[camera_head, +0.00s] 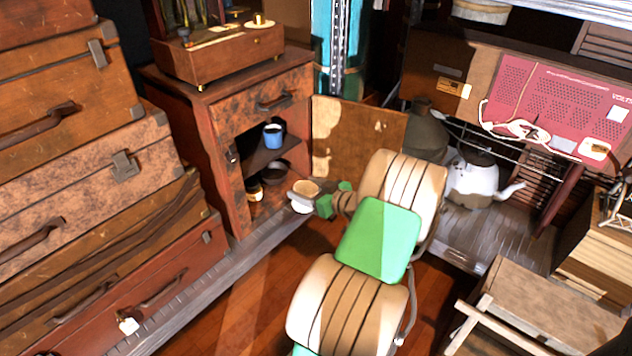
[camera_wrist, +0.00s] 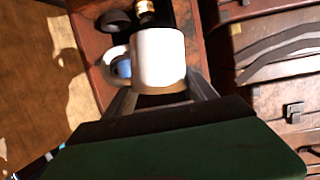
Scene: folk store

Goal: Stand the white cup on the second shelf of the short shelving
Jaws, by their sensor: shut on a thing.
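The white cup (camera_head: 303,191) is held at the end of my arm, in front of the open brown cabinet (camera_head: 222,160). In the wrist view the white cup (camera_wrist: 158,58) fills the middle, with its handle to the left. My gripper (camera_wrist: 162,95) is shut on the cup, with a dark finger at each side; my gripper (camera_head: 324,204) is partly hidden in the head view. The cabinet has an inner shelf (camera_head: 262,156) bearing a blue cup (camera_head: 272,137). I cannot tell whether this cabinet is the short shelving.
Below that shelf are a dark bowl (camera_head: 277,171) and a jar (camera_head: 255,189). The cabinet's open door (camera_head: 350,137) stands to the right of the opening. Stacked suitcases (camera_head: 90,190) line the left. A white kettle (camera_head: 472,177) stands at the right. Some wooden floor (camera_head: 235,300) is clear.

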